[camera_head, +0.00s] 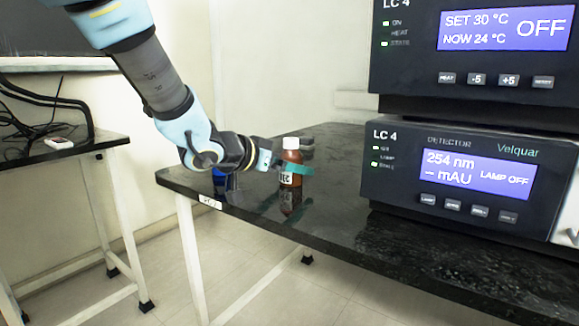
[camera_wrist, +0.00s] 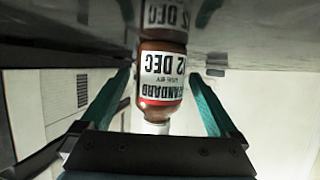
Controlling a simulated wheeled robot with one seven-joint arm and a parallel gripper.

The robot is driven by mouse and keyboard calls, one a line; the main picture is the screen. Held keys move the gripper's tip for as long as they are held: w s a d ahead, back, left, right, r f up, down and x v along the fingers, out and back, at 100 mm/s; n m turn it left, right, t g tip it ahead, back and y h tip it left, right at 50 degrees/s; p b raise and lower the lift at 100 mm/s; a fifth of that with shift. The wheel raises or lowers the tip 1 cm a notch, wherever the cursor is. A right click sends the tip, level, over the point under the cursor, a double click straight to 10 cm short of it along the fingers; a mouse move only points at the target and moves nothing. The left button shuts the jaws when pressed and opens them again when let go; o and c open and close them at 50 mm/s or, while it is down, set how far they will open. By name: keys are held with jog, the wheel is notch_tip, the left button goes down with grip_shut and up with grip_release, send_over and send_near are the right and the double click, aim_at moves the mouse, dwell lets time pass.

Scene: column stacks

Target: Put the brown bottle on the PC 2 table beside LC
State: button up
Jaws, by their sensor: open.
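The brown bottle (camera_head: 291,157), with a white cap and a white label, stands upright on the black table (camera_head: 330,232). In the wrist view the brown bottle (camera_wrist: 162,92) appears upside down, with "STANDARD" and "DEC" on its label. My gripper (camera_head: 292,170) is at the bottle from the left, with a teal finger across its front. In the wrist view my gripper (camera_wrist: 161,78) is open, one finger on each side of the bottle, with visible gaps between. The table's front label (camera_head: 210,202) is too small to read. No table marked PC 2 can be made out.
Two stacked instruments marked LC 4, the lower a detector (camera_head: 470,180), stand on the right of the black table. A dark object (camera_head: 307,143) lies behind the bottle. A blue object (camera_head: 219,177) is partly hidden by my arm. Another table (camera_head: 70,155) with cables stands at left.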

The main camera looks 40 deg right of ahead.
jog(key=shift+r, duration=0.1)
jog(key=shift+a+r, duration=0.2)
jog(key=p+v, duration=0.3)
jog(key=v, duration=0.7)
jog(key=shift+a+r, duration=0.1)
jog(key=shift+a, duration=0.1)
jog(key=shift+s+a+r, duration=0.1)
jog(key=shift+a, duration=0.45)
jog(key=w+a+f+n+t+y, duration=0.4)
jog(key=w+a, duration=0.4)
jog(key=a, duration=0.4)
jog(key=w+a+f+n+t+y, duration=0.2)
jog(key=w+a+f+n+y, duration=0.4)
jog(key=a, duration=0.5)
jog(key=s+a+f+n+g+y, duration=0.1)
jog(key=s+a+f+n+g, duration=0.1)
jog(key=a, duration=0.5)
jog(key=s+a+f+n+g+y, duration=0.2)
jog(key=s+a+f+n+g, duration=0.1)
jog(key=s+a, duration=0.4)
jog(key=shift+a+f+n+g, duration=0.3)
jog(key=shift+a+n, duration=0.1)
jog(key=shift+a, duration=0.1)
